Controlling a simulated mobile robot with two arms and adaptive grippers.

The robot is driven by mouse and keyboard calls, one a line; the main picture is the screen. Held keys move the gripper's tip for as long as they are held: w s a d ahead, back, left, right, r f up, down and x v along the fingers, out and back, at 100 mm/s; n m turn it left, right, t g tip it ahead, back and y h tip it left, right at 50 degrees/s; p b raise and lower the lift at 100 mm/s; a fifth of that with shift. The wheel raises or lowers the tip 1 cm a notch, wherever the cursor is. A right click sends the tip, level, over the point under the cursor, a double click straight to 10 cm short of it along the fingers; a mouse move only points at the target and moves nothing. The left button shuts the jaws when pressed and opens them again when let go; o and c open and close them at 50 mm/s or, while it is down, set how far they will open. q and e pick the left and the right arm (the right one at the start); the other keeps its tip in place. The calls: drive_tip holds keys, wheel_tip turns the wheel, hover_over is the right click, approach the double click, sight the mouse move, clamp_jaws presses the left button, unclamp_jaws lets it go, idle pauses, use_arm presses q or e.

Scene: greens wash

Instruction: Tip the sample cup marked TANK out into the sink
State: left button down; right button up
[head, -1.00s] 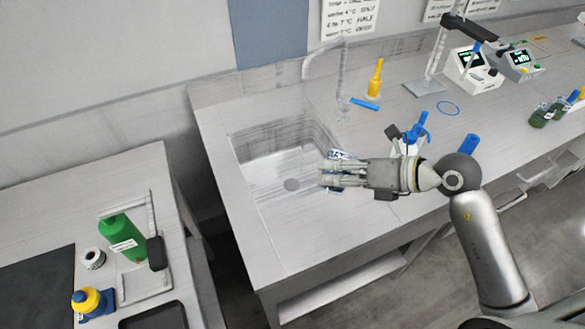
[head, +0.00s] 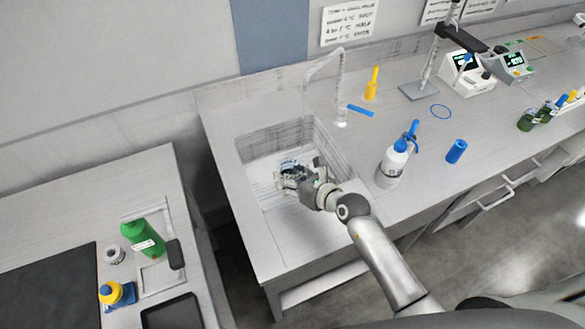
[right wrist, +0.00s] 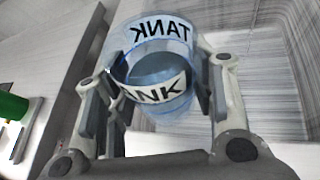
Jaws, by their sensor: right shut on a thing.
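The clear sample cup marked TANK (right wrist: 155,85) is between the fingers of my right gripper (right wrist: 160,95) in the right wrist view. Its lettering reads plainly on the near wall and mirrored on the other. A grey-blue round area shows inside; I cannot tell if it is liquid or the base. In the head view my right gripper (head: 292,179), shut on the cup (head: 290,165), is over the sink basin (head: 262,146). The exact tilt of the cup and its height above the sink floor are unclear. My left gripper is not in view.
The faucet (head: 341,90) stands behind the sink's right corner. A white wash bottle (head: 391,163) and a blue cylinder (head: 456,151) stand to the right. A green bottle (head: 142,238) lies or stands on the separate left table. Counter between sink and bottle is clear.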

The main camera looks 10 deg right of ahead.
drive_tip(key=a+f+n+p, duration=0.1)
drive_tip(key=a+n+p, duration=0.1)
drive_tip(key=a, duration=0.4)
drive_tip(key=shift+s+a+f+t+p, duration=0.2)
drive_tip(key=shift+a+f+t+p, duration=0.1)
drive_tip(key=shift+a+f+p, duration=0.1)
drive_tip(key=shift+w+d+f+m+g+y, duration=0.4)
drive_tip(key=shift+d+m+y, duration=0.1)
drive_tip(key=shift+m, duration=0.1)
idle(0.6)
drive_tip(key=shift+w+d+f+m+b, duration=0.25)
drive_tip(key=shift+f+m+b, duration=0.15)
drive_tip(key=shift+b, duration=0.3)
drive_tip(key=shift+w+d+f+m+g+y+b, duration=1)
drive_tip(key=shift+m+b, duration=0.3)
drive_tip(key=shift+b, duration=2.05)
drive_tip(key=shift+d+r+m+y+b, duration=0.15)
drive_tip(key=shift+r+m+y+b, duration=0.15)
drive_tip(key=shift+r+m+y, duration=0.15)
drive_tip(key=shift+r+m+g+y, duration=0.35)
drive_tip(key=shift+r+m+g, duration=0.05)
drive_tip(key=shift+m, duration=0.25)
idle(0.6)
